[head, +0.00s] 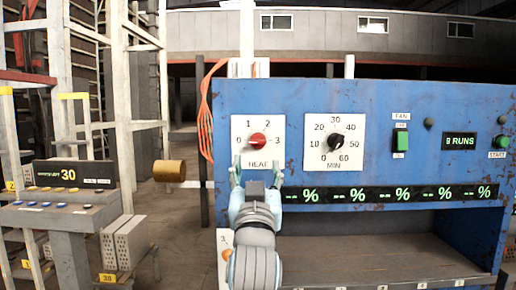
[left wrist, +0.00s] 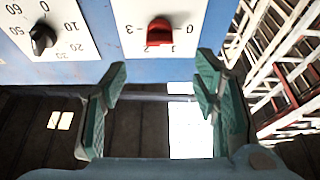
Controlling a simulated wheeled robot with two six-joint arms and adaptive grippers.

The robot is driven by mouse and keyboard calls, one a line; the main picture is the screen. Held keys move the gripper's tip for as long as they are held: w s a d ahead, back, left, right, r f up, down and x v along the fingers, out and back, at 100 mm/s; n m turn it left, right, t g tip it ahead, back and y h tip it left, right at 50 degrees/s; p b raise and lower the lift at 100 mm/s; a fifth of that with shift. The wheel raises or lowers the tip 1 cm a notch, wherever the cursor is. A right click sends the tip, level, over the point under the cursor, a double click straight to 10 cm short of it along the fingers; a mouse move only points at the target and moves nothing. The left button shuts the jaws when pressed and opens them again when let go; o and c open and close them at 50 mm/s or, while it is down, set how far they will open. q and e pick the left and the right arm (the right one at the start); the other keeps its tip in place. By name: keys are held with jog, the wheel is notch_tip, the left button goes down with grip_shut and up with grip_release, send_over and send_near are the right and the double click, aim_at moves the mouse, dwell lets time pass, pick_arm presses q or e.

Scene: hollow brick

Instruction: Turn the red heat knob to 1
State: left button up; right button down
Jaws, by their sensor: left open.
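The red heat knob (head: 258,140) sits on a white plate marked 0, 1, 2, 3 and HEAT, on the left part of a blue panel. In the left wrist view the red knob (left wrist: 159,33) appears upside down near the top; I cannot tell for sure which number it points to. My left gripper (head: 257,170) is just below and in front of the knob. Its green fingers (left wrist: 162,85) are spread apart with nothing between them, and the knob lies beyond the tips, apparently untouched. My right gripper is not in view.
A black minute dial (head: 335,141) is right of the heat plate. A green fan switch (head: 400,140) and a start button (head: 500,141) are farther right. Below runs a percent display (head: 390,194) above an open shelf. A yellow cylinder (head: 169,171) stands out at the left.

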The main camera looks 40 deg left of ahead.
aim_at(257, 143)
pick_arm(q)
jog(key=x, duration=1)
jog(key=shift+w+a+p, duration=0.2)
jog(key=shift+w+p, duration=0.1)
jog(key=shift+w, duration=0.05)
jog(key=shift+c, duration=0.2)
jog(key=c, duration=1.1)
jog(key=shift+r+m+t+h+p, duration=0.15)
jog(key=shift+m+t+h+p, duration=0.25)
jog(key=shift+m+p, duration=0.8)
jog(key=m+h+p, duration=0.2)
jog(key=m+p, duration=0.2)
jog(key=m+h+p, duration=0.2)
jog(key=m+p, duration=0.2)
jog(key=p, duration=0.1)
jog(key=m+h+p, duration=0.2)
jog(key=m+p, duration=0.2)
jog(key=p, duration=0.1)
jog(key=shift+s+a+r+t, duration=0.15)
jog(key=shift+s+r+t, duration=0.05)
jog(key=shift+r+t, duration=0.1)
jog(key=shift+f+m+h+p, duration=0.25)
jog(key=shift+m+h+p, duration=0.05)
jog(key=shift+m+p, duration=0.7)
